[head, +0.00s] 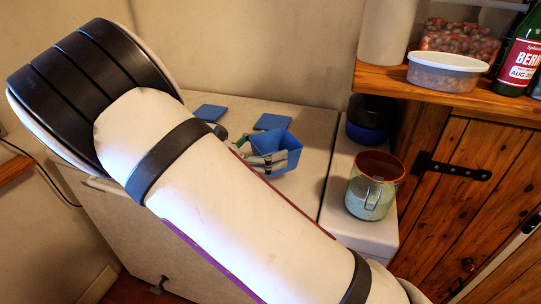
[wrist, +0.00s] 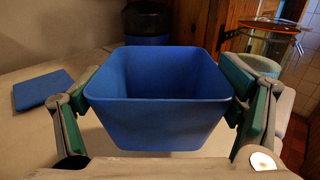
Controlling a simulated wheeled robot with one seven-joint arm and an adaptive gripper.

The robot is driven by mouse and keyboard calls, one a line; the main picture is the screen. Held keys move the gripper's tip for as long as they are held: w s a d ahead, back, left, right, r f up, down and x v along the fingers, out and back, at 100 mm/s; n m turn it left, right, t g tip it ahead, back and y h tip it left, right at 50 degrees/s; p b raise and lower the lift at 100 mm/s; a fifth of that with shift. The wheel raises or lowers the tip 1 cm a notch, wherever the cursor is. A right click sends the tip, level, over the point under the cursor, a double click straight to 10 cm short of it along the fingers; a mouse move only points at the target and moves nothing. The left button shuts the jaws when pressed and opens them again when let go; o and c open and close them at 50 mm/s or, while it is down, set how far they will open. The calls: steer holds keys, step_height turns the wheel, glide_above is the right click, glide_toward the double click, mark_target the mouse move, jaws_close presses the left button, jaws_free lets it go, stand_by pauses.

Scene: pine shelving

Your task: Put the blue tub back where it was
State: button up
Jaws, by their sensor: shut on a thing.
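The blue tub (head: 290,153) is a square, open-topped, tapered container, upright over the pale top at the middle of the head view. In the wrist view the tub (wrist: 157,115) fills the centre and looks empty as far as its inside shows. My gripper (head: 262,160) is shut on it, with one green-padded finger against each side. Whether the tub's base touches the top cannot be told. Two flat blue squares (head: 272,121) (head: 210,112) lie on the top behind the tub; one square (wrist: 42,90) shows at the left in the wrist view.
A dark pot with a blue band (head: 367,120) and a glazed jar with a wire clasp (head: 370,185) stand on the narrow ledge at right. A pine shelf (head: 440,88) above bears a lidded clear box (head: 446,72) and a bottle (head: 522,55). My arm covers the front of the top.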

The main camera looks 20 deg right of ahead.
mark_target(288, 149)
steer(key=shift+w+d, duration=0.25)
steer(key=shift+w, duration=0.15)
steer(key=shift+w+d+f, duration=0.1)
steer(key=shift+w+f, duration=0.1)
steer(key=shift+f, duration=0.7)
steer(key=shift+w+d+f, duration=0.1)
steer(key=shift+w+f, duration=0.05)
steer(key=shift+f, duration=0.75)
steer(key=shift+f, duration=0.15)
steer(key=o, duration=1.1)
steer(key=shift+f, duration=0.1)
steer(key=shift+r, duration=0.3)
steer(key=a, duration=0.2)
steer(key=s+a, duration=0.1)
steer(key=a, duration=0.4)
steer(key=shift+s+a+b, duration=0.15)
steer(key=shift+a+b, duration=0.05)
steer(key=shift+b, duration=0.15)
